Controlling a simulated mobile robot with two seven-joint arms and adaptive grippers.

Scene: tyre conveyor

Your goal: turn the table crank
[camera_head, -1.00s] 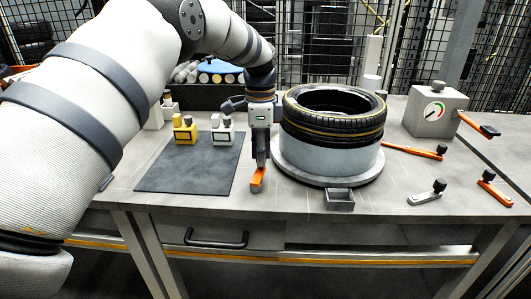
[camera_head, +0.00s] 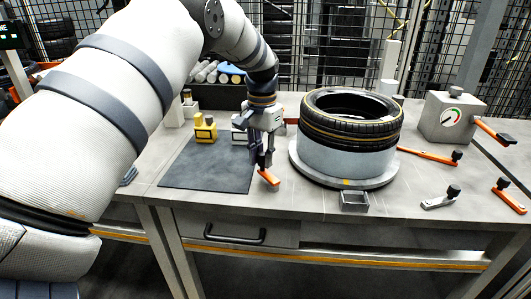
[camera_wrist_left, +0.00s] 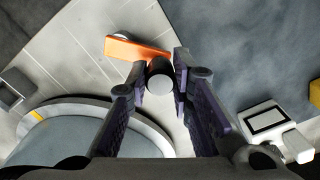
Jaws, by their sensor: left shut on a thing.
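The table crank is a short orange arm (camera_head: 268,177) low over the tabletop, left of the tyre stand. In the left wrist view its orange arm (camera_wrist_left: 137,48) runs to the upper left from a dark round knob with a grey top (camera_wrist_left: 160,78). My left gripper (camera_head: 264,162) points down at the crank's upper-left end and hides the knob in the head view. In the wrist view its fingers (camera_wrist_left: 158,88) are on both sides of the knob, shut on it. My right gripper is not in view.
A tyre (camera_head: 352,117) lies on a round stand (camera_head: 345,155) just right of the crank. A dark mat (camera_head: 205,172) with yellow (camera_head: 205,132) and white blocks is on the left. Other orange levers (camera_head: 428,156) and a gauge box (camera_head: 452,118) are on the right.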

